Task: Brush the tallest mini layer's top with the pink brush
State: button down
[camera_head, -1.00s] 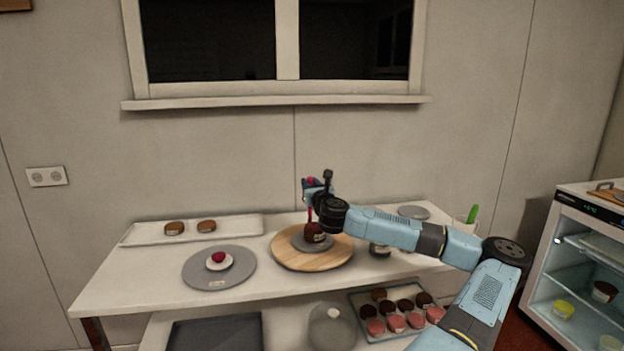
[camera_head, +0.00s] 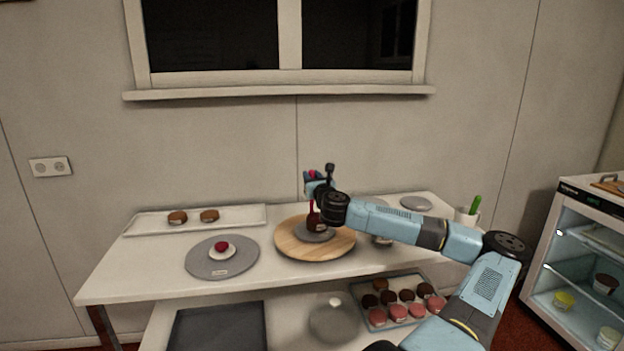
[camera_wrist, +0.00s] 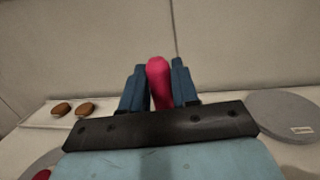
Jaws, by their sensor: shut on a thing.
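My gripper (camera_wrist: 159,85) is shut on the pink brush (camera_wrist: 159,72), whose handle stands between the two blue fingers in the wrist view. In the head view the brush (camera_head: 310,206) hangs down from the gripper over a dark brown mini layer (camera_head: 317,226). The brush's lower end is at or very close to that layer; I cannot tell if they touch. The layer stands on a small grey disc on the round wooden turntable (camera_head: 290,247). Two brown mini layers (camera_head: 177,217) (camera_head: 209,216) lie on the white tray (camera_head: 142,225) at the back left, looking lower.
A grey turntable (camera_head: 236,269) on the left holds a small white piece with a red top (camera_head: 221,248). A tray of several brown and pink cakes (camera_head: 431,284) is on the lower shelf. A cup with a green handle (camera_head: 474,206) stands at the right. My forearm crosses the table's right side.

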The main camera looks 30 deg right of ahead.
jog(key=shift+f, duration=0.35)
dwell(0.6)
jog(key=shift+s+a+r, duration=0.1)
jog(key=shift+s+a, duration=0.15)
jog(key=shift+s, duration=0.1)
jog(key=d, duration=0.1)
jog(key=w+d, duration=0.1)
jog(key=d, duration=0.1)
dwell(2.6)
